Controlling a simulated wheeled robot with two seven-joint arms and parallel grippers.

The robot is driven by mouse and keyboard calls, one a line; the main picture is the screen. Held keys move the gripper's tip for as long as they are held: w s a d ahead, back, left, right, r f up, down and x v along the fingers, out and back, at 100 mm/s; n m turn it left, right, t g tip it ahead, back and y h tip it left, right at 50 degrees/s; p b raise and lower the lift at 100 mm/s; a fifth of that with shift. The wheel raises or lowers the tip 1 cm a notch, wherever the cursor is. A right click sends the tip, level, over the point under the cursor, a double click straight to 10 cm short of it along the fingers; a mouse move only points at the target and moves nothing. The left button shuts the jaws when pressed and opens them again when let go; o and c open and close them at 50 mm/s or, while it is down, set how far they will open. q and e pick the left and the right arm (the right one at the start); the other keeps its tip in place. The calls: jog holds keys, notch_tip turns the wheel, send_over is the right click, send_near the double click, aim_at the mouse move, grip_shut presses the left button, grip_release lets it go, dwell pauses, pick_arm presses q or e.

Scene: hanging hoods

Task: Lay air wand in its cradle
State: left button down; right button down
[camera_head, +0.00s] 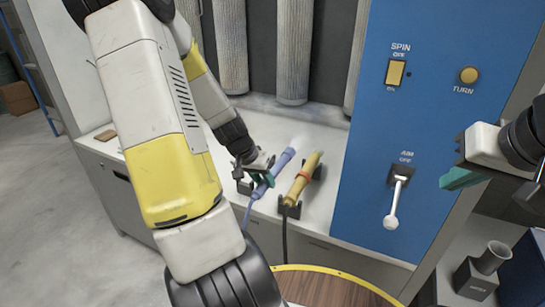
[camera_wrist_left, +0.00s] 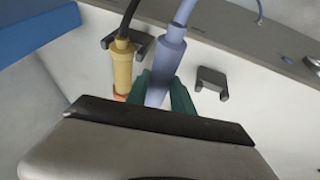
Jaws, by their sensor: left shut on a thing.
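The air wand (camera_head: 269,176) is blue-violet with a hose at its near end. My left gripper (camera_head: 259,174) is shut on it above the white counter; a pale haze shows off its far end. In the left wrist view the wand (camera_wrist_left: 168,55) passes between the green fingers (camera_wrist_left: 160,94). An empty dark cradle (camera_wrist_left: 211,81) stands beside the wand, apart from it. In the head view this cradle (camera_head: 243,185) is partly hidden by my gripper. My right gripper (camera_head: 463,177) is at the right, away from the wands; its opening is unclear.
A yellow wand (camera_head: 301,179) with a red band lies in a dark cradle (camera_head: 289,208) to the right. A blue panel (camera_head: 440,110) with a switch, knob and lever (camera_head: 395,200) stands farther right. Pale filter tubes (camera_head: 292,50) hang behind. The white counter (camera_head: 325,208) has bare room.

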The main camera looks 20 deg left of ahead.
pick_arm(q)
jog(key=shift+w+a+f, duration=0.7)
jog(key=shift+w+a, duration=0.8)
jog(key=shift+w, duration=0.1)
jog(key=shift+w+a+f, duration=0.75)
jog(key=shift+w+a, duration=0.8)
jog(key=shift+w, duration=0.1)
jog(key=shift+w+a+f, duration=0.7)
jog(key=shift+w+a, duration=0.8)
jog(key=shift+w, duration=0.1)
jog(key=shift+f, duration=0.1)
jog(key=c, duration=1.1)
grip_release()
jog(key=shift+f, duration=0.1)
